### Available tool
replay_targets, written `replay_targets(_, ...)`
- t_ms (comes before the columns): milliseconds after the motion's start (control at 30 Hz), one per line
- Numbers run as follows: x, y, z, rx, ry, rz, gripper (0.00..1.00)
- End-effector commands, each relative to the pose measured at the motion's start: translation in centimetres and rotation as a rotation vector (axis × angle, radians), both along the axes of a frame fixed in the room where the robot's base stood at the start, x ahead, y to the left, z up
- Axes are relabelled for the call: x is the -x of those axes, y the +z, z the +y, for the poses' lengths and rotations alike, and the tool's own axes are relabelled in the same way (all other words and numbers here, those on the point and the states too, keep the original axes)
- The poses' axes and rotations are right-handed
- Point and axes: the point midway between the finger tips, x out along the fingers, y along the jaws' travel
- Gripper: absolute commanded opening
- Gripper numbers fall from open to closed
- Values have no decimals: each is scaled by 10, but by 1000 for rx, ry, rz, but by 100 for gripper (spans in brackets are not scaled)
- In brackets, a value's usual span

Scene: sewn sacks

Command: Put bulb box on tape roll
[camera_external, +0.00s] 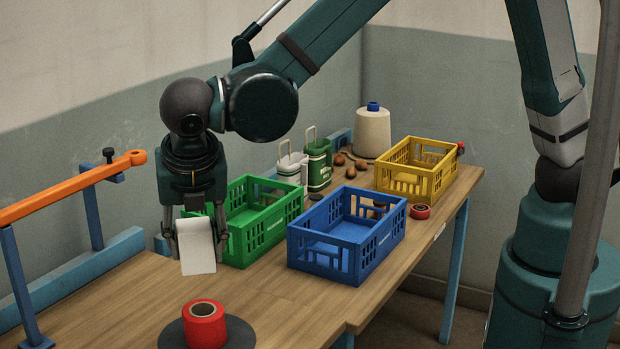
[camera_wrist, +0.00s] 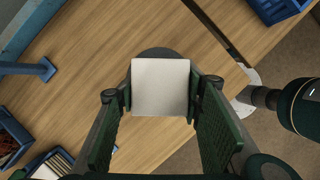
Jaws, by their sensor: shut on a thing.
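My gripper (camera_external: 194,232) is shut on a white box, the bulb box (camera_external: 196,247), and holds it upright above the table. In the wrist view the box (camera_wrist: 160,87) sits between the two green finger pads of my gripper (camera_wrist: 160,100). A red tape roll (camera_external: 205,325) stands on a dark round disc (camera_external: 240,336) at the front of the table. The box is apart from the roll, above and behind it in the external view. In the wrist view the box hides the roll, and only part of the dark disc (camera_wrist: 158,52) shows around it.
A green crate (camera_external: 262,236) is close beside my gripper, with a blue crate (camera_external: 345,262) and a yellow crate (camera_external: 415,197) further right. An orange bar (camera_external: 70,190) on blue posts stands at the left. The wooden table (camera_external: 110,300) is clear left of the roll.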

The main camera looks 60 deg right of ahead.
Motion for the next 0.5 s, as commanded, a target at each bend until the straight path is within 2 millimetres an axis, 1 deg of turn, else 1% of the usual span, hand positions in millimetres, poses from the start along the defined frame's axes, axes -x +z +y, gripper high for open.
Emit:
replay_targets(300, 0, -40, 0, 0, 0, 0, 24)
replay_targets(400, 0, -47, 0, 0, 0, 0, 24)
replay_targets(500, 0, -50, 0, 0, 0, 0, 24)
